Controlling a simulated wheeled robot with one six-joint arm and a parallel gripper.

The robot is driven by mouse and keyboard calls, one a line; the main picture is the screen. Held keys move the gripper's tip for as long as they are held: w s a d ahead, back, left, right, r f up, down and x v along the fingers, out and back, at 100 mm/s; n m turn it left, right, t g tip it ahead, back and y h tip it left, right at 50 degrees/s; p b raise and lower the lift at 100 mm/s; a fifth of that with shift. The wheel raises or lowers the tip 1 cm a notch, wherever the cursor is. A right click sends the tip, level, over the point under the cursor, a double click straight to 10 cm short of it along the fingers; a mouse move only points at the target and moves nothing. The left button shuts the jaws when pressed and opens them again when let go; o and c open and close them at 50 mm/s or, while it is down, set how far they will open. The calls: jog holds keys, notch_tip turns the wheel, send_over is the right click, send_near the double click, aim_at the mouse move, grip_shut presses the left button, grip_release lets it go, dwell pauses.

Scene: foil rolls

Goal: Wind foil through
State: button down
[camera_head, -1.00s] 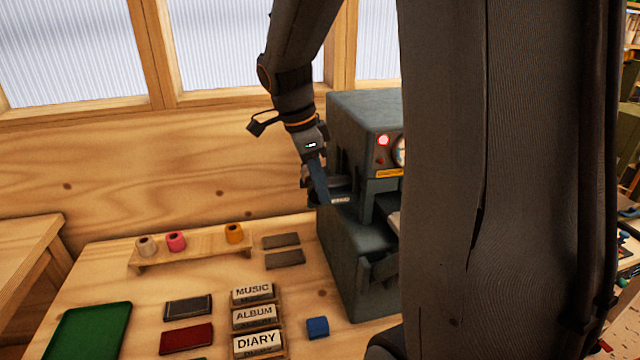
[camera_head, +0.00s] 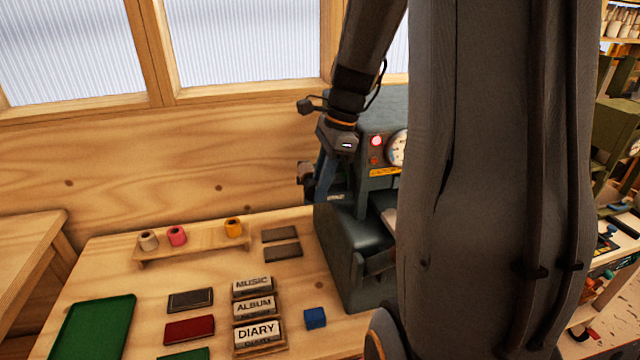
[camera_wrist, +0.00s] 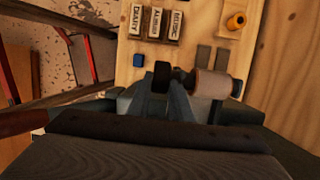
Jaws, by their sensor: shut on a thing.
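The dark grey-green machine (camera_head: 350,255) stands at the right of the bench, partly hidden by my arm, with a lit red lamp and a round gauge. My gripper (camera_head: 318,190) is at its upper left side, shut on what looks like a dark knob (camera_wrist: 159,77). The fingers and wrist hide much of the hold. A pale foil roll (camera_wrist: 212,84) lies crosswise just right of the knob in the wrist view. On a low wooden rack stand a cream roll (camera_head: 149,239), a pink roll (camera_head: 177,236) and an orange roll (camera_head: 234,227).
The wooden bench (camera_head: 105,270) holds a green tray (camera_head: 92,325), dark and red booklets, a blue block (camera_head: 315,318) and blocks labelled MUSIC, ALBUM and DIARY. Two dark flat pieces (camera_head: 281,243) lie beside the machine. A wooden wall with windows stands behind.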

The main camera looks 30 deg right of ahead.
dwell(0.3)
jog(key=c, duration=1.6)
grip_release()
jog(key=shift+b+v, duration=1.15)
jog(key=shift+v, duration=2.8)
jog(key=shift+s, duration=0.1)
